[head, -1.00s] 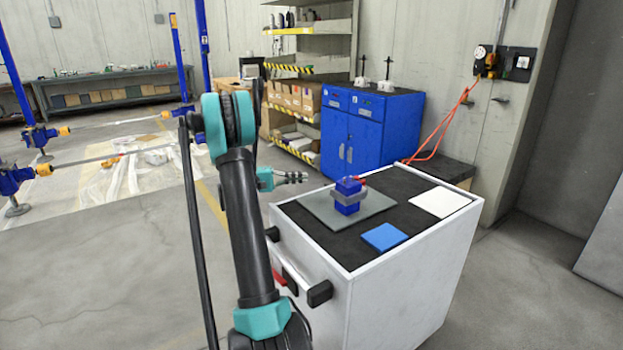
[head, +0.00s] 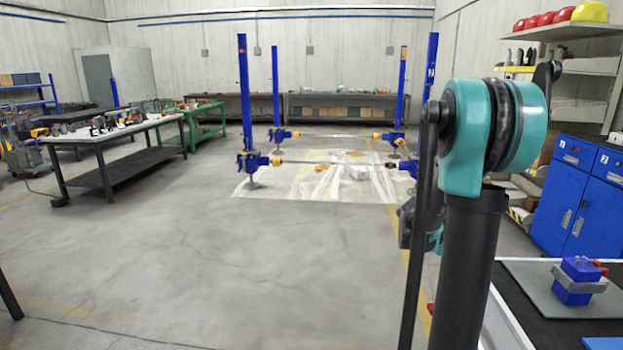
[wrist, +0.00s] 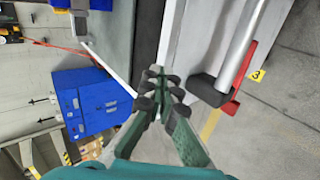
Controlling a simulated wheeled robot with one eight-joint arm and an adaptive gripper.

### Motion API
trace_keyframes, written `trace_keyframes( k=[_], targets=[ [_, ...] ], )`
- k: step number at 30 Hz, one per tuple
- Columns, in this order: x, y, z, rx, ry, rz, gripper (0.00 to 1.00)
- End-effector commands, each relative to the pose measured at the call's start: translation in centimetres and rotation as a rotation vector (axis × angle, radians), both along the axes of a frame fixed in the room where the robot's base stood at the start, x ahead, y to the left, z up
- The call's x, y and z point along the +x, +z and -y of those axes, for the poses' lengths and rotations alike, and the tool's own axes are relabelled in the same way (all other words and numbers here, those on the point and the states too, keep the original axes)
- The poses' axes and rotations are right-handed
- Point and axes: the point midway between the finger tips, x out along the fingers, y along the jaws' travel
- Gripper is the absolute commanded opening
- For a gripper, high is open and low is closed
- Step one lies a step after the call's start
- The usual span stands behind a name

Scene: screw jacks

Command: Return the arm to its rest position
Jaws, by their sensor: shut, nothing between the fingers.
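My arm stands upright at the right of the head view, with its teal elbow joint at the top. My gripper (wrist: 160,78) shows in the wrist view with its fingertips together and nothing between them. In the head view it is mostly hidden behind the arm. The blue and grey screw jack (head: 578,283) stands on the grey-green mat (head: 530,275) on the cart, apart from the gripper. Part of the jack also shows at the top of the wrist view (wrist: 82,5).
The cart's side handle (wrist: 212,88) is close to the fingers in the wrist view. A blue cabinet (head: 590,195) stands behind the cart. A workbench (head: 110,150) is at the left, blue lift posts (head: 245,90) stand farther back, and open floor (head: 220,260) lies left of my arm.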

Motion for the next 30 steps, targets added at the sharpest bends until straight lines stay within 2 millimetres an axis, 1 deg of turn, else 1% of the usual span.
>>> trace_keyframes(
  k=[1,8,9,11,12,15,18,21,24,27,30],
  targets=[
    [-1.0,-0.6,-2.0,0.057,0.032,0.026,0.00],
    [-5.0,-3.8,-11.0,0.328,0.162,0.152,0.00],
    [-5.7,-4.3,-12.6,0.376,0.183,0.174,0.00],
    [-7.0,-5.2,-15.0,0.448,0.210,0.207,0.00],
    [-7.8,-5.7,-16.7,0.495,0.228,0.230,0.00],
    [-9.8,-6.9,-20.5,0.609,0.266,0.283,0.00],
    [-11.6,-7.8,-23.6,0.707,0.294,0.329,0.00],
    [-12.9,-8.4,-25.8,0.778,0.311,0.362,0.00],
    [-13.6,-8.7,-27.1,0.820,0.319,0.382,0.00],
    [-13.9,-8.8,-27.5,0.837,0.322,0.389,0.00],
    [-13.9,-8.8,-27.6,0.840,0.321,0.390,0.00]
  ],
)
